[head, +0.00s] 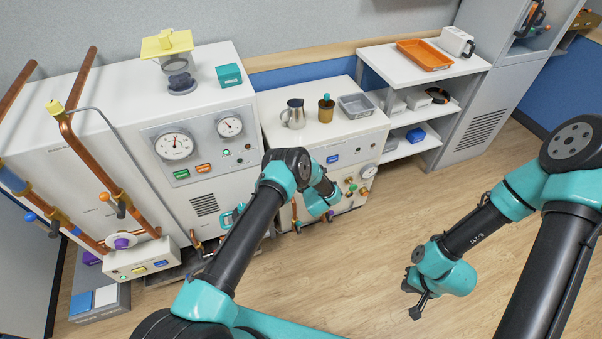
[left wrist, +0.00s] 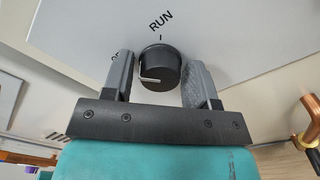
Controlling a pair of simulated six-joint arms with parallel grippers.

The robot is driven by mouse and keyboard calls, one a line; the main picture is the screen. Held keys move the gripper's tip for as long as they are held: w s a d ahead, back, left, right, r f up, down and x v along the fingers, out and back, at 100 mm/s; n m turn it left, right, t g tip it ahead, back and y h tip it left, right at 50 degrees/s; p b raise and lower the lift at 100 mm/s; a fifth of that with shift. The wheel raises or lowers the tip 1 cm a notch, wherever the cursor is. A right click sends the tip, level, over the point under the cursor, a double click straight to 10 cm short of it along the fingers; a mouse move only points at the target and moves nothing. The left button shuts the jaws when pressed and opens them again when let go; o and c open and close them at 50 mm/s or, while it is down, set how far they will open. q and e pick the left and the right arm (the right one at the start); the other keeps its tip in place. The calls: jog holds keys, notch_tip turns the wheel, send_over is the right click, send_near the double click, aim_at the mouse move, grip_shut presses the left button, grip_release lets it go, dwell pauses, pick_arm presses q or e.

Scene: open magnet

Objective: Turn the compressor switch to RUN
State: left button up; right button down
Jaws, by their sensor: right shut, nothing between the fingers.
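The compressor switch is a round black knob (left wrist: 160,68) on a pale panel in the left wrist view. Its white pointer line points left, toward a label mostly hidden by a finger. The word RUN (left wrist: 161,19) stands above the knob with a tick mark. My left gripper (left wrist: 163,80) is open, one finger on each side of the knob; I cannot tell if they touch it. In the head view my left arm reaches to the middle white cabinet (head: 335,132), and hides the switch and gripper. My right gripper (head: 418,304) is shut and empty over the floor.
A large white cabinet (head: 190,110) with gauges and copper pipes stands left. Valves (head: 352,188) sit on the middle cabinet's front; a steel jug (head: 293,114) and tray (head: 357,106) stand on top. A shelf with an orange tray (head: 424,55) is behind. The wooden floor is clear.

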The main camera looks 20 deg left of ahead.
pick_arm(q)
jog(key=c, duration=0.7)
jog(key=shift+m, duration=0.4)
jog(key=m, duration=1.1)
jog(key=shift+m, duration=2.1)
